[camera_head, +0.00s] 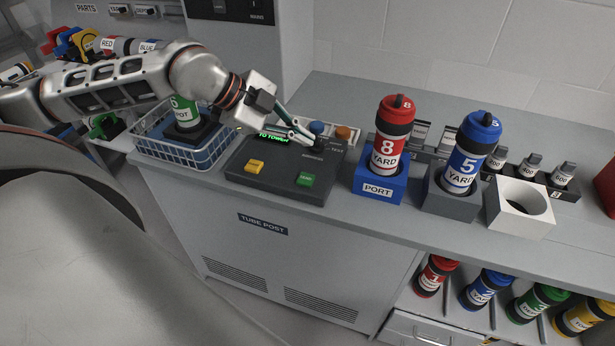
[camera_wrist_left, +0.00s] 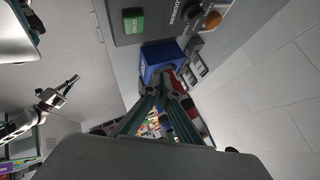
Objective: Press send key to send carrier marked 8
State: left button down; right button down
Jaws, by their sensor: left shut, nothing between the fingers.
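The red carrier marked 8 YARD (camera_head: 390,142) stands upright in the blue PORT block (camera_head: 378,189). The dark control panel (camera_head: 265,183) beside it has a green key (camera_head: 305,179), a yellow key (camera_head: 254,167), and a blue and an orange knob at the back. The green key also shows in the left wrist view (camera_wrist_left: 133,21); its label is too small to read surely. My left gripper (camera_head: 316,140) is shut and empty, above the panel's back right part, behind the green key and apart from it. My right gripper (camera_wrist_left: 71,79) shows small in the left wrist view, its jaws unclear.
A blue carrier marked 5 (camera_head: 465,152) stands in a grey block right of the port. An empty white holder (camera_head: 519,208) is farther right. A wire basket (camera_head: 190,150) with a green-labelled carrier is left of the panel. Several carriers lie on a shelf below.

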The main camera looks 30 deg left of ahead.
pick_arm(q)
jog(key=b, duration=0.3)
send_over(303, 179)
notch_tip(303, 179, down, 8)
jog(key=shift+r, duration=0.25)
jog(key=shift+f+b, duration=0.55)
jog(key=shift+f, duration=0.15)
dwell(0.8)
jog(key=shift+f+b, duration=0.4)
jog(key=shift+b, duration=0.05)
